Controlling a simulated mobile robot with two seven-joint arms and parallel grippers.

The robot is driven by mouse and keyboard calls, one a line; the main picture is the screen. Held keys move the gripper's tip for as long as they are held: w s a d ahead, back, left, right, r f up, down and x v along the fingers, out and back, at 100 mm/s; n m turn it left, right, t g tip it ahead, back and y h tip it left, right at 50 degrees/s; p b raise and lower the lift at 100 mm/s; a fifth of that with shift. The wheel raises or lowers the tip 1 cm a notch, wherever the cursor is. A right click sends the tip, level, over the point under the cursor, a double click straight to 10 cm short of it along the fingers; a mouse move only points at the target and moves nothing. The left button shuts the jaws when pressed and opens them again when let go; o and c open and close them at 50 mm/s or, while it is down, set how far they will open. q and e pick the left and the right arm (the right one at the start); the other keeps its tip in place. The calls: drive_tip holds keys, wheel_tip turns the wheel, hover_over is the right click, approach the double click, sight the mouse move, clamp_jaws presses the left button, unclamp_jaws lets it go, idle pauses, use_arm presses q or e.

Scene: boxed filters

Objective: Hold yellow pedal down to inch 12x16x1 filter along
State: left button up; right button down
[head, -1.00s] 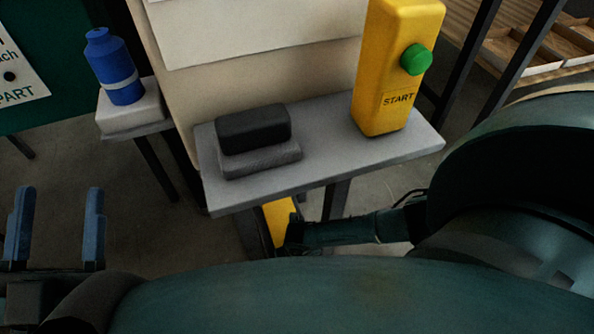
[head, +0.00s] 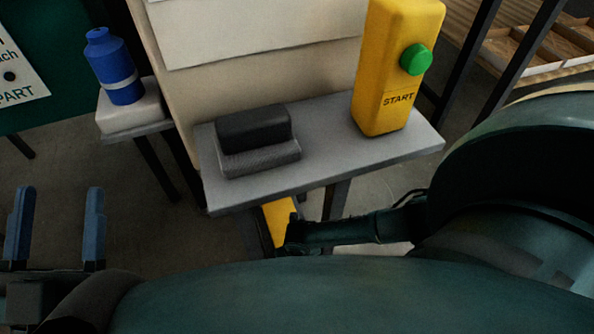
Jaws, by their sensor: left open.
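A yellow piece (head: 278,216), which looks like the pedal, shows low under the front of the grey shelf; the shelf and my right arm hide part of it. A dark end of my right arm (head: 300,236) is at the lower part of the yellow piece. I cannot tell whether it touches it, and its fingers cannot be made out. My left gripper (head: 54,228) is open and empty at the lower left, its two blue fingers apart, well away from the pedal. No 12x16x1 filter can be made out.
The grey shelf (head: 330,163) holds a black block on a grey pad (head: 255,140) and a yellow START box (head: 385,75) with a green button (head: 416,59). A blue bottle (head: 118,75) stands on a white block at left. Wooden trays (head: 525,52) are at upper right.

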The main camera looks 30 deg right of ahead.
use_arm(q)
drive_tip(key=shift+f, duration=0.25)
use_arm(e)
drive_tip(key=shift+s+f, duration=0.3)
drive_tip(key=shift+f, duration=0.3)
drive_tip(key=shift+a+r+p, duration=0.1)
drive_tip(key=shift+r+p, duration=0.4)
drive_tip(key=shift+r, duration=0.05)
drive_tip(key=shift+a+r+p, duration=0.1)
drive_tip(key=shift+r+p, duration=0.4)
drive_tip(key=shift+r, duration=0.05)
wheel_tip(320, 180, up, 4)
drive_tip(key=p, duration=0.3)
drive_tip(key=shift+s+r, duration=0.1)
drive_tip(key=shift+r, duration=0.15)
use_arm(q)
drive_tip(key=shift+s+a+f+n+g+y+p, duration=0.15)
drive_tip(key=shift+f+n+g+y+p, duration=0.15)
drive_tip(key=shift+f+y+p, duration=0.3)
drive_tip(key=shift+s+d+f+n+g+y+p, duration=0.1)
drive_tip(key=shift+s+f+n+g+y+p, duration=0.1)
drive_tip(key=shift+f+g+y+p, duration=0.35)
drive_tip(key=shift+s+a+f+n+g+y+p, duration=0.1)
drive_tip(key=shift+s+f+n+g+y+p, duration=0.2)
drive_tip(key=shift+y+p, duration=0.4)
use_arm(e)
wheel_tip(320, 180, up, 8)
drive_tip(key=shift+s+f, duration=0.15)
drive_tip(key=shift+f, duration=0.05)
